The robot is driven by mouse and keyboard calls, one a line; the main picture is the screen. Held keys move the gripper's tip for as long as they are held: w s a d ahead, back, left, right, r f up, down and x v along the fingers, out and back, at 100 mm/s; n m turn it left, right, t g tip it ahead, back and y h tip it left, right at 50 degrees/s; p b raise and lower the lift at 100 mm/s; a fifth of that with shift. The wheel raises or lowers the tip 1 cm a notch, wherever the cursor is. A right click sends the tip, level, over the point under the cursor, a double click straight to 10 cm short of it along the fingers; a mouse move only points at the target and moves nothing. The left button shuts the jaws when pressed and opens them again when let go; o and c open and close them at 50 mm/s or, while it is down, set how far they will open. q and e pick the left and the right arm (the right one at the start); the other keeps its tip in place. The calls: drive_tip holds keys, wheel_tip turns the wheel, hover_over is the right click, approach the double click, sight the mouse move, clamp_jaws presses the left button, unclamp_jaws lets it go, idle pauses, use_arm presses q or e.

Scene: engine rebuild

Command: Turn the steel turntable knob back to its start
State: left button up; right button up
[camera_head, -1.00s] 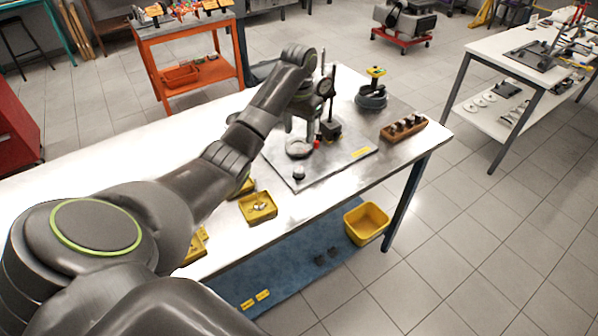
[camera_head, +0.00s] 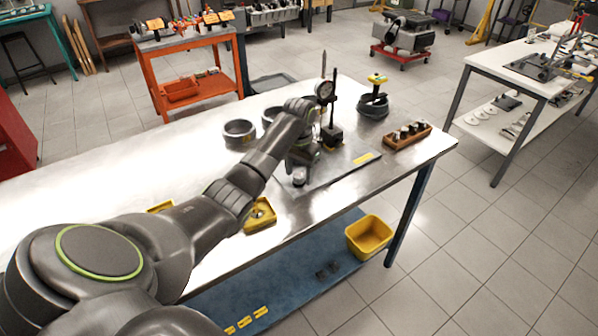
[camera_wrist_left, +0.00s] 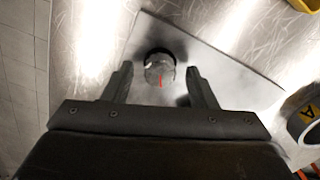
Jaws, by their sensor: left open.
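The steel knob (camera_head: 299,179) stands on the front corner of the grey base plate (camera_head: 345,170). In the left wrist view the knob (camera_wrist_left: 160,72) is a round grey cap with a red line on it, pointing toward the gripper's palm. My left gripper (camera_wrist_left: 159,70) is open, with one finger on each side of the knob and a visible gap to each. In the head view my left gripper (camera_head: 300,163) is over the knob, and my forearm and wrist hide much of the plate and the turntable behind it. My right gripper is out of view.
A dial gauge stand (camera_head: 332,135) rises behind the gripper. Grey rings (camera_head: 239,133) lie left of the arm. A wooden block with several metal parts (camera_head: 407,137) and a dark ring-shaped stack (camera_head: 373,105) stand to the right. A yellow tray (camera_head: 260,215) is near the front edge.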

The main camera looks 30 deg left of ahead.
use_arm(q)
drive_tip(key=shift+f, duration=0.2)
drive_tip(key=shift+c, duration=0.2)
drive_tip(key=c, duration=0.9)
drive_tip(key=shift+r, duration=0.1)
